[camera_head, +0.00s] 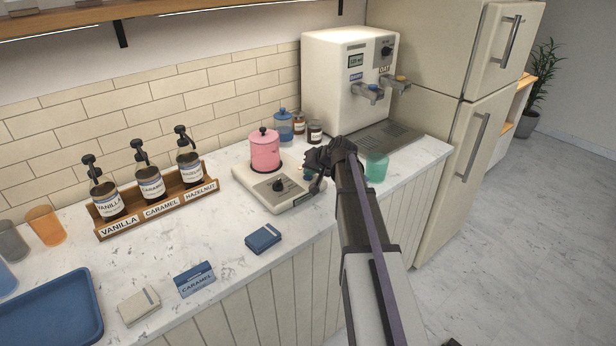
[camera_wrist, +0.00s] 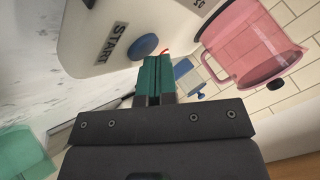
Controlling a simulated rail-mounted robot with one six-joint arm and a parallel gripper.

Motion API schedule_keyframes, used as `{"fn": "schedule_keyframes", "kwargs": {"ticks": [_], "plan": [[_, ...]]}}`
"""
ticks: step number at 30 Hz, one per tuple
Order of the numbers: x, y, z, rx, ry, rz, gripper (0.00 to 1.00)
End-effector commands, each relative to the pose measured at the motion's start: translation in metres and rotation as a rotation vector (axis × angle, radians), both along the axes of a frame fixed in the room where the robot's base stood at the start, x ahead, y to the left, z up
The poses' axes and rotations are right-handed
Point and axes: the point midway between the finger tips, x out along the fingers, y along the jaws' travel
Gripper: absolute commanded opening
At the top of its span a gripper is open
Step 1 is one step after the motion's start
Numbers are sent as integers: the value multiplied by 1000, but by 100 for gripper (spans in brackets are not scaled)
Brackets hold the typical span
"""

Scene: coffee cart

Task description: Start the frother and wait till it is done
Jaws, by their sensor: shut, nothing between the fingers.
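My gripper (camera_head: 312,178) is at the right side of the base in the head view. In the wrist view my gripper (camera_wrist: 156,75) has its teal fingertips together and empty, just below the blue button. I cannot tell whether they touch it.
A green cup (camera_head: 377,167) stands just right of my arm. A milk dispenser (camera_head: 335,85) stands behind, with small jars nearby. A syrup rack (camera_head: 160,205) is at the left. Blue and cream packets lie in front. A blue tray (camera_head: 45,312) is at the lower left.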

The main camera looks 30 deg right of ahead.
Motion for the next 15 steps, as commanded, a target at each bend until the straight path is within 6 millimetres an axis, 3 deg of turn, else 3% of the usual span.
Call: {"fn": "schedule_keyframes", "kwargs": {"ticks": [7,15], "plan": [[0,0,2,0,0,0,0],[0,0,18,0,0,0,0]]}}
